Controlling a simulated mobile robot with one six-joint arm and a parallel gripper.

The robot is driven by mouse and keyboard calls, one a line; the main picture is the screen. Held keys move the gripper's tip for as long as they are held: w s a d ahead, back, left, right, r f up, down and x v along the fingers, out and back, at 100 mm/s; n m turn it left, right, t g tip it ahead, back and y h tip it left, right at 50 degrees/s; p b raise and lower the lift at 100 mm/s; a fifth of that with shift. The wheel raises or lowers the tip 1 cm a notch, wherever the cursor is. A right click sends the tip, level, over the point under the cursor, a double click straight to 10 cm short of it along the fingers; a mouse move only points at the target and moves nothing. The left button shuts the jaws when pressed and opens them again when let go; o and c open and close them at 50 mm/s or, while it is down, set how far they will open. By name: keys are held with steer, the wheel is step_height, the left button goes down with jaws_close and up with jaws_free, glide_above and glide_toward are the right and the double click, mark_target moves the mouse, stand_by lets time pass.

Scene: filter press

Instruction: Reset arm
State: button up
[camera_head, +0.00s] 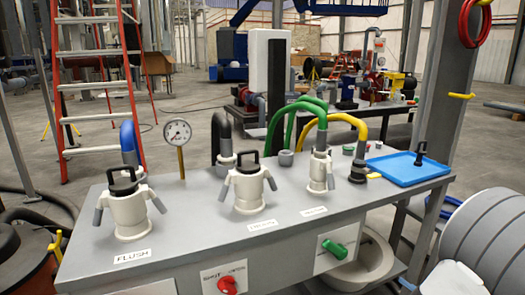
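Neither my arm nor my gripper shows in the head view. A grey workbench (195,210) fills the lower middle. The labels by the other two are too small to read surely. A blue tray (437,173) lies at the bench's right end, with a black handled piece (421,155) in it.
A round gauge (178,132) stands on the bench. Blue (128,140), black (217,130), green (290,110) and yellow (345,119) hoses rise at its back. The front has a red knob (227,285) and a green knob (334,249). A red ladder (95,90) and a grey post (450,90) stand beyond.

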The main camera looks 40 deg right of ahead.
steer(key=w+a+r+n+g+y+p, duration=0.55)
steer(key=w+a+r+n+p, duration=0.2)
steer(key=w+a, duration=0.25)
steer(key=w+a+r+n+g+y+p, duration=0.5)
steer(key=w+a+r+n+y+p, duration=0.15)
steer(key=w+a+r+p, duration=0.35)
steer(key=w+a+r+n+g+h+p, duration=0.1)
steer(key=a+r+n+g+h+p, duration=0.1)
steer(key=a+r+n+h+p, duration=0.2)
steer(key=w+a+r+n+g+h+p, duration=0.2)
steer(key=a+r+n+h+p, duration=0.1)
steer(key=a+r+n+p, duration=0.8)
steer(key=a+r+p, duration=0.3)
steer(key=r, duration=0.3)
steer(key=shift+w+a+r+n+h, duration=0.2)
steer(key=shift+w+r+n+h, duration=0.1)
steer(key=shift+r+h, duration=0.1)
